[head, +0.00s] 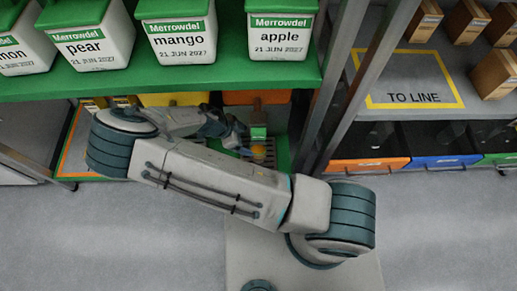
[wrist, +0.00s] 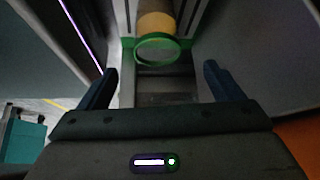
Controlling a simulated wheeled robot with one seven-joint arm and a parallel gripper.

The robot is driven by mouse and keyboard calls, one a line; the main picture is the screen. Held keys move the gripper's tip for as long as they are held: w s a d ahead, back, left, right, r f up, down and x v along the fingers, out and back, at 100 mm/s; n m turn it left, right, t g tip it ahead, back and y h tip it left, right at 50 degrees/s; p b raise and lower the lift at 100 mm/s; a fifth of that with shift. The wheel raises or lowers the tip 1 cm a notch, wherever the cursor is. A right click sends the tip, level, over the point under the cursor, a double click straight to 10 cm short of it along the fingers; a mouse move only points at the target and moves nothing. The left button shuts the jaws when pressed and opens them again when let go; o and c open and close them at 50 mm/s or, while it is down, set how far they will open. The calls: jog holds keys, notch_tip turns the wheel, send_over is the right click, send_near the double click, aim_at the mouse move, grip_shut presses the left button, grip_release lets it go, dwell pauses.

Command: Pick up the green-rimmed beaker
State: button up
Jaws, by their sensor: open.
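The green-rimmed beaker (wrist: 157,50) shows in the upper middle of the wrist view, with its green ring facing me and a yellow-orange band beyond it. In the head view a small yellow-orange thing (head: 259,153), apparently the beaker, shows below the green shelf, partly behind my arm. My gripper (wrist: 160,78) is open, one dark finger on each side of the picture. The beaker lies ahead of the gap between the fingers, roughly centred, and nothing is held. In the head view my gripper (head: 240,141) is small and partly hidden beside the yellow-orange thing.
A green shelf (head: 160,85) holding white, green-lidded tubs (head: 183,38) hangs over my arm. A grey metal post (head: 325,90) stands right of the beaker. Orange (head: 368,164) and blue bins stand under the right-hand shelf marked TO LINE (head: 412,80).

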aim_at(255, 146)
jog(key=x, duration=0.2)
jog(key=b+x, duration=0.1)
jog(key=x, duration=0.1)
jog(key=shift+s+f, duration=0.15)
jog(key=shift+f, duration=0.35)
jog(key=shift+s+b+x, duration=0.1)
jog(key=shift+b+x, duration=0.55)
jog(key=shift+x, duration=0.8)
jog(key=shift+s+b+x, duration=0.15)
jog(key=shift+b+x, duration=0.5)
jog(key=shift+x, duration=0.85)
jog(key=shift+w+a, duration=0.15)
jog(key=shift+w, duration=0.05)
jog(key=shift+c, duration=0.4)
jog(key=c, duration=1.1)
jog(key=shift+c, duration=0.2)
